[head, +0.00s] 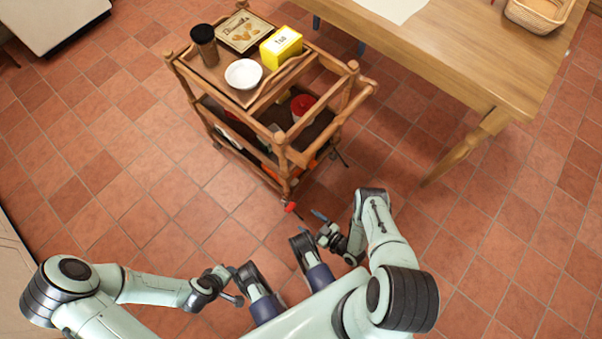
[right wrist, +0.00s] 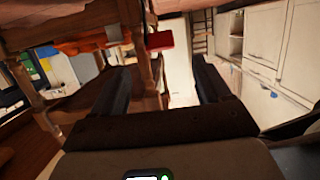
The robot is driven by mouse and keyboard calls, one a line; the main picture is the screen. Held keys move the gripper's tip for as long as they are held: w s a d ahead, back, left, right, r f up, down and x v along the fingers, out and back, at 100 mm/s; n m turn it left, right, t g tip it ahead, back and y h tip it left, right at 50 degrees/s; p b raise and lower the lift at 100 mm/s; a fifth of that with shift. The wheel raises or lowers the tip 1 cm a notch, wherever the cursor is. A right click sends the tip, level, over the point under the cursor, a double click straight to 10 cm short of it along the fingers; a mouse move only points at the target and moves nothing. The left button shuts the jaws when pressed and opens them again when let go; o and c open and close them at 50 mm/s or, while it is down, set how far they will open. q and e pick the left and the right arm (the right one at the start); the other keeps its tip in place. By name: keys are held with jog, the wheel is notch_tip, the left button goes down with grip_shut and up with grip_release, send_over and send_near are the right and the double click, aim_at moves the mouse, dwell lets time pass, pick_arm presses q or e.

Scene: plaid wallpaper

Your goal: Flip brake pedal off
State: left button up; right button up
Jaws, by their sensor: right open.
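The red brake pedal (head: 290,206) is at the foot of the wooden cart's (head: 283,160) near corner leg, low by the floor. In the right wrist view the red pedal (right wrist: 160,40) shows beyond the fingers, near the top middle, next to a wooden leg. My right gripper (head: 319,225) is open and empty, a short way right of and below the pedal in the head view, apart from it. My left gripper (head: 236,284) is farther left and nearer my body; its fingers look spread, with nothing between them.
The cart carries a dark jar (head: 204,45), a white bowl (head: 243,74), a yellow box (head: 281,47) and a picture tin (head: 240,32). A wooden table (head: 450,60) with a basket (head: 538,12) stands at right. The tiled floor left of the cart is clear.

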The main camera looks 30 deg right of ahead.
jog(key=shift+v, duration=1.1)
jog(key=shift+c, duration=0.3)
